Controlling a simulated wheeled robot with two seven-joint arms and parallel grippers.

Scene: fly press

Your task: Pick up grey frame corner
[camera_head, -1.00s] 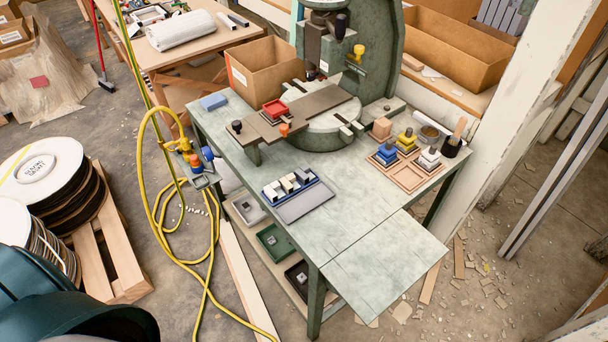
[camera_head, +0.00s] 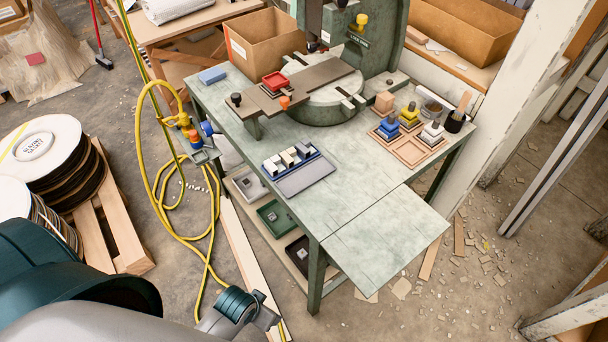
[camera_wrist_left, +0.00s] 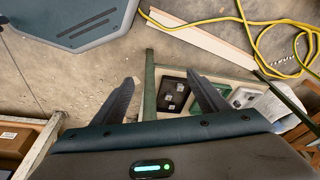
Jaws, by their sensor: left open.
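On the green bench, a blue rack (camera_head: 312,158) holds several small white and grey pieces (camera_head: 287,158); I cannot tell for certain which one is the grey frame corner. Small grey pieces also lie in the shelf trays below: a grey tray (camera_head: 246,192), a green tray (camera_head: 283,225) and a black tray (camera_head: 292,250). My left gripper (camera_wrist_left: 165,95) is open and empty in the left wrist view, with the black tray (camera_wrist_left: 182,82) beyond and between its fingers. In the head view my left arm enters at the lower left, beside the bench. My right gripper is out of view.
Blue, yellow and white stacks stand on a wooden tray (camera_head: 410,152). A yellow hose (camera_head: 151,150) lies left of the bench. The bench's front right is clear.

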